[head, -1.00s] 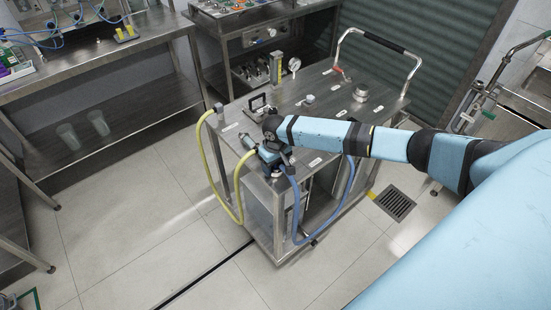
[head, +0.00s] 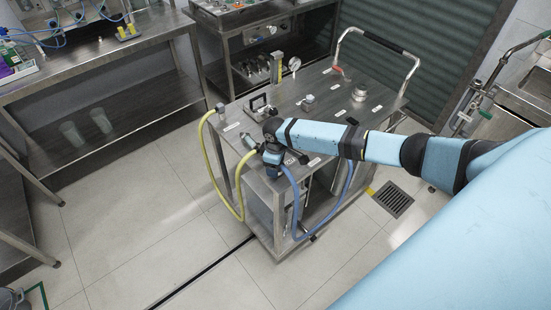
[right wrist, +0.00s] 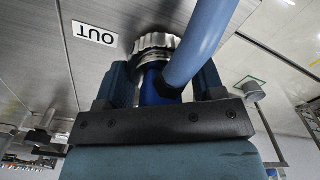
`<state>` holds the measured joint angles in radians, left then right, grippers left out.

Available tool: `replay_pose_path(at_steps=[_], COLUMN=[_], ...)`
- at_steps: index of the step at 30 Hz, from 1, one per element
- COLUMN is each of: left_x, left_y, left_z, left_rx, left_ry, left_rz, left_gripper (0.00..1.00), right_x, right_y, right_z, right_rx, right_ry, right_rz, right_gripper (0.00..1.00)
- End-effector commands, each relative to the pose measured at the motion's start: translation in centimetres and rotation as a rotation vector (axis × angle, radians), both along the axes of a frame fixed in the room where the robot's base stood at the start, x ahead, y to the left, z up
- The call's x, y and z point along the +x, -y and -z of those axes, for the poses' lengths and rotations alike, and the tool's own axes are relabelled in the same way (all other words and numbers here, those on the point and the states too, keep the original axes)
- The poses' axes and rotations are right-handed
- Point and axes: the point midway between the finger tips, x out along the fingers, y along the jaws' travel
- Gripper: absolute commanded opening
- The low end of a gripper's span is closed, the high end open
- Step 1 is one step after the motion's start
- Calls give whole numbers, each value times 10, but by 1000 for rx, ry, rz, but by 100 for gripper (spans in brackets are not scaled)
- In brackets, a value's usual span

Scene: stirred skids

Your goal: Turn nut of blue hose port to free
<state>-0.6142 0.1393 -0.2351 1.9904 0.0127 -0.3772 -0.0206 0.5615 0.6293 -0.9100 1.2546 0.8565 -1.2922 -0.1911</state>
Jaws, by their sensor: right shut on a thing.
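The blue hose (head: 296,212) hangs in a loop down the front of the steel cart, and one end goes up to my right gripper (head: 272,166) at the cart's front edge. In the right wrist view, the silver ribbed nut (right wrist: 154,42) sits on the cart top beside a label reading "OUT" (right wrist: 95,33). The blue hose (right wrist: 199,42) bends close in front of the nut. My right gripper (right wrist: 163,80) is shut on the nut, one finger on each side; the fingertips are partly hidden. My left gripper is in neither view.
The steel cart (head: 325,112) carries a yellow hose (head: 222,178), labels, a gauge and small fittings. A steel bench (head: 100,60) stands at left. A floor drain (head: 393,198) lies right of the cart. Open floor lies in front and to the left.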

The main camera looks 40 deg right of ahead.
Motion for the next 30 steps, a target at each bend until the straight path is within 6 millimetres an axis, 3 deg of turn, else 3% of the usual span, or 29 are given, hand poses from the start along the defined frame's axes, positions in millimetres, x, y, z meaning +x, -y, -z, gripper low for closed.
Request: replay_pose_path(at_steps=[13, 14, 17, 26, 30], left_x=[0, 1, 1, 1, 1], left_y=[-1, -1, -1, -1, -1], left_z=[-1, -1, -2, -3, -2], left_rx=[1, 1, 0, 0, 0], left_ry=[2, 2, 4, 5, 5], left_rz=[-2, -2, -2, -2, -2], left_gripper=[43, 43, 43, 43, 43], right_x=[1, 1, 1, 1, 1], right_y=[0, 0, 0, 0, -1], right_z=[-1, -1, -1, -2, -16], right_rx=[1, 1, 1, 1, 2], right_ry=[3, 3, 3, 2, 4], right_rz=[-10, -10, -9, -9, -10], right_gripper=[38, 67, 88, 88, 88])
